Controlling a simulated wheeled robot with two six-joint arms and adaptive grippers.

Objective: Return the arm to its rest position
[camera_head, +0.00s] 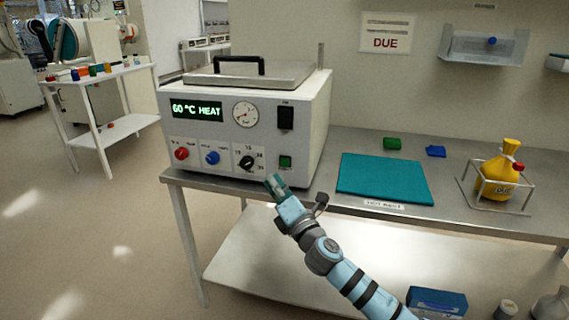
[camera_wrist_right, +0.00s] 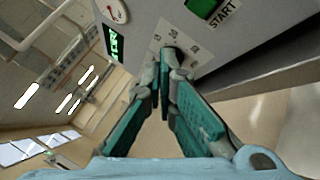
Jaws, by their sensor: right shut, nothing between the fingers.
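My right gripper (camera_head: 275,183) is shut and empty in the head view, in front of the lower right of the heater box's front panel. In the right wrist view its two teal fingers (camera_wrist_right: 168,65) meet at the tips, close below the black dial (camera_wrist_right: 178,52). I cannot tell whether the tips touch the panel. The heater box (camera_head: 312,135) stands on the steel bench, and its display reads "60 °C HEAT". The black dial (camera_head: 247,162) and the green start button (camera_head: 285,162) sit low on its front. My left gripper is not in view.
A teal mat (camera_head: 385,178) lies on the bench (camera_head: 345,142) right of the box. Green (camera_head: 392,143) and blue (camera_head: 436,151) pieces lie behind it. A yellow flask (camera_head: 497,175) stands in a wire frame at the right. A blue box (camera_head: 437,300) is below. Floor at left is free.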

